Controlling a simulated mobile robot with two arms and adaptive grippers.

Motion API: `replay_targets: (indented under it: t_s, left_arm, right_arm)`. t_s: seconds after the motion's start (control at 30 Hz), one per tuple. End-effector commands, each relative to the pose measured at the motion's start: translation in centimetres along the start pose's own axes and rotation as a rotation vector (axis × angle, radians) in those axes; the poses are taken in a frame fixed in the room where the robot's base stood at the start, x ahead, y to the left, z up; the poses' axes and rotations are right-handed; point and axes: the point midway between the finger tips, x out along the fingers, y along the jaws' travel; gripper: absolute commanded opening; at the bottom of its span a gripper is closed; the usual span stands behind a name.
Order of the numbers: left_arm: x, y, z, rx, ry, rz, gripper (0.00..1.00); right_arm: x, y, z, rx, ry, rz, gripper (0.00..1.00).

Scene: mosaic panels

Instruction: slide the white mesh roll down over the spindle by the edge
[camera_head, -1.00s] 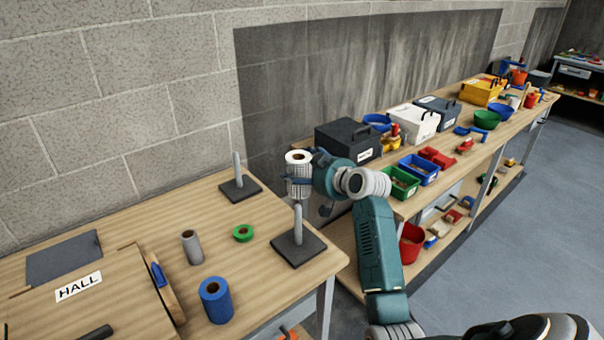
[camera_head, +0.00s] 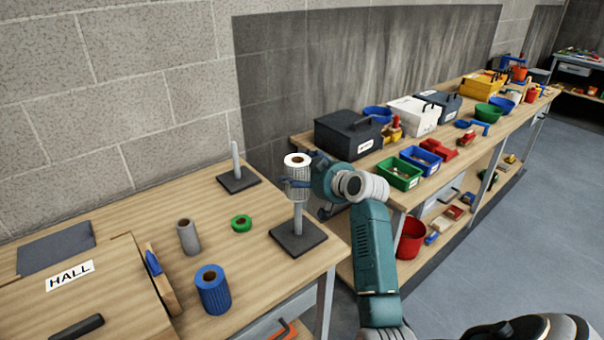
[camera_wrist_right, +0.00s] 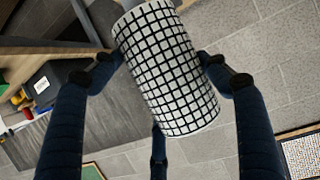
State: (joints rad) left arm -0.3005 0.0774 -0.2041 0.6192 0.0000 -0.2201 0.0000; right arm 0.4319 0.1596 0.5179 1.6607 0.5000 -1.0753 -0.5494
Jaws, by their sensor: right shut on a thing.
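The white mesh roll (camera_head: 297,182), a white cylinder with a black grid and a brown core, is upright in my right gripper (camera_head: 298,183). The gripper's dark blue fingers are shut around its side; the wrist view also shows the roll (camera_wrist_right: 168,70) between the fingers. The spindle by the edge (camera_head: 298,218) is a grey post on a dark square base (camera_head: 299,239) at the table's right corner. The roll's lower end is in line with the spindle's top, which is hidden. I cannot tell whether the roll is around it. My left gripper is not in view.
A second spindle (camera_head: 236,165) stands at the back of the table. A green tape ring (camera_head: 241,223), a grey roll (camera_head: 188,237) and a blue roll (camera_head: 213,292) are left of the near spindle. A long bench with a black toolbox (camera_head: 347,136) and bins lies behind my arm.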

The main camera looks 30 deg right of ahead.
Motion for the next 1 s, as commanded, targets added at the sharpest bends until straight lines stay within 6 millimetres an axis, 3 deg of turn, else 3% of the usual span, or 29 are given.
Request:
replay_targets:
  t_s: [1.0]
  left_arm:
    - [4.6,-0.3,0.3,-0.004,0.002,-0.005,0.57]
  right_arm:
    - [2.4,0.0,5.8,0.0,0.002,0.001,0.38]
